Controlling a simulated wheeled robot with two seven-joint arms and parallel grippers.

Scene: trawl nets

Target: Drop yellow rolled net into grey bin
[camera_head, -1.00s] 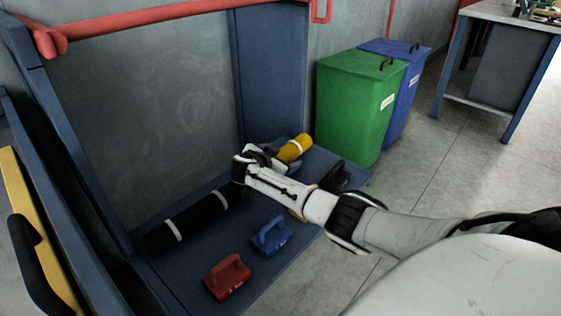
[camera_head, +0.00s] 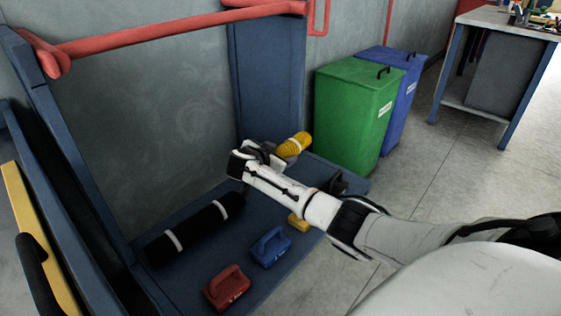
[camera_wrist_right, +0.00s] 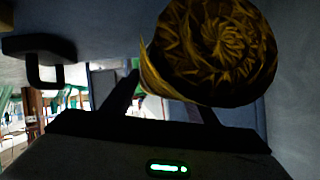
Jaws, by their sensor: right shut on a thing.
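The yellow rolled net (camera_head: 294,145) is held by my right gripper (camera_head: 274,158) at the far end of the blue platform. In the right wrist view the yellow rolled net (camera_wrist_right: 218,50) shows its spiral end, between the dark fingers (camera_wrist_right: 165,98). The fingertips are partly hidden behind the net. My right arm reaches in from the right across the platform. No grey bin shows clearly; the bins in view are green and blue. My left gripper is not in view.
A green bin (camera_head: 350,115) and a blue bin (camera_head: 405,90), both lidded, stand beyond the platform. On the blue platform (camera_head: 205,265) lie a black roll (camera_head: 195,230), a red weight-like block (camera_head: 227,288), a blue one (camera_head: 271,247) and a yellow one (camera_head: 298,222). Floor at right is clear.

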